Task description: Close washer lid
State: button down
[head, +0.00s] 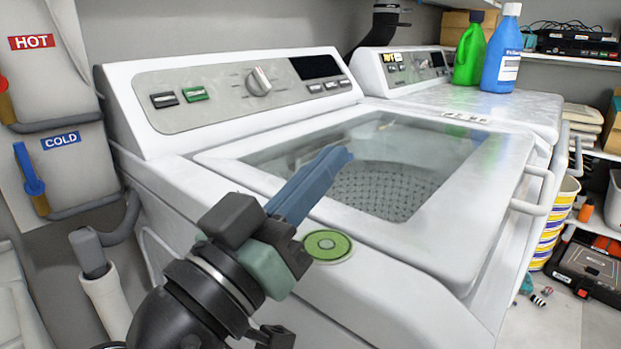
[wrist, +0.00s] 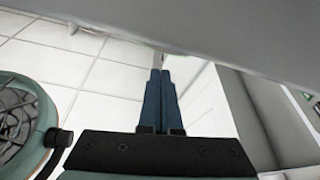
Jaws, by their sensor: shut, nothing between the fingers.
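The washer (head: 420,315) is white, with a control panel at its back. Its lid (head: 235,176) has a white frame and a large glass window, through which the perforated drum (head: 385,190) shows. The lid lies flat or nearly flat over the top; I cannot tell whether a small gap is left. My gripper (head: 336,158) has its blue fingers together and empty, overlapping the lid's glass in the head view. Contact is unclear. In the wrist view the shut fingers (wrist: 159,78) point toward a grey slab edge, with floor tiles beyond.
A second white machine (head: 500,100) stands behind, with a green bottle (head: 469,50) and a blue bottle (head: 502,55) on it. Shelves with boxes are at the right. Hot and cold valves (head: 33,170) and hoses are at the left wall.

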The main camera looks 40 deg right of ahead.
aim_at(327, 233)
jog(key=shift+s+f+m+g+b, duration=0.2)
jog(key=shift+f+m+b, duration=0.2)
jog(key=shift+f+b, duration=0.4)
jog(key=shift+s+f+m+g+b, duration=0.2)
jog(key=shift+f+m+b, duration=0.2)
jog(key=shift+f+b, duration=0.4)
jog(key=shift+r, duration=0.1)
